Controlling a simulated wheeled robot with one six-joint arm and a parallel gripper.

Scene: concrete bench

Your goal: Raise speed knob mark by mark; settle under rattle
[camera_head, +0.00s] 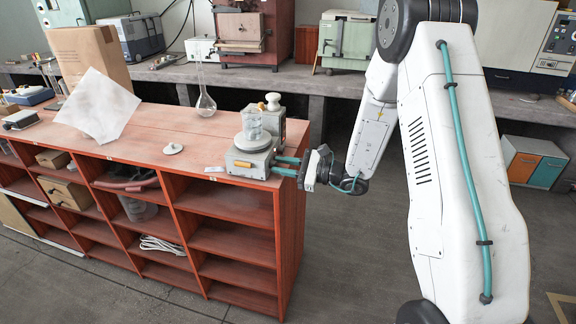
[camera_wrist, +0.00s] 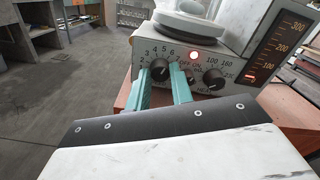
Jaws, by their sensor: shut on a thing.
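The grey stirrer hotplate (camera_head: 243,165) stands on the red-brown shelf unit's top, near its right end. In the wrist view the hotplate's front panel (camera_wrist: 178,48) faces me. The dark left knob (camera_wrist: 160,72) has a scale with 2 to 6 showing around it. My gripper (camera_head: 286,166) reaches in from the right, its green fingers (camera_wrist: 161,76) shut on this knob from both sides. The knob's pointer is too small to read. A red lamp (camera_wrist: 193,55) glows on the panel.
Another dark knob (camera_wrist: 214,79) sits close to the right of my fingers, with a smaller one between. A panel marked 100 to 300 (camera_wrist: 277,48) stands at the right. A flask (camera_head: 205,103) and white sheet (camera_head: 98,107) are farther left. Floor right of the shelf is open.

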